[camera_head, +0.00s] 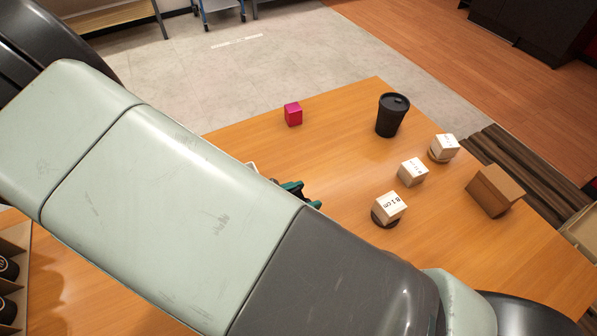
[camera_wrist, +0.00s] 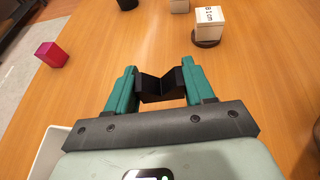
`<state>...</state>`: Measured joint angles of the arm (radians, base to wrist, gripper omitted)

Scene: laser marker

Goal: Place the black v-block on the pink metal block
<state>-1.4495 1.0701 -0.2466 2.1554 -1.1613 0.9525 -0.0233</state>
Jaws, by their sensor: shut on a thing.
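The pink metal block (camera_head: 293,114) stands on the table near its far left edge. It also shows at the upper left of the wrist view (camera_wrist: 50,54), apart from my gripper. The black v-block (camera_wrist: 160,84) is between the green fingers of my gripper (camera_wrist: 161,88), its notch facing away from the palm. My gripper is shut on it.
A black lidded cup (camera_head: 392,115) stands at the back. White labelled cubes (camera_head: 389,208) are right of my gripper, some on round dark bases. A brown box (camera_head: 494,190) is at the right. A white bin edge (camera_wrist: 48,155) shows beside my gripper. The table around the pink block is clear.

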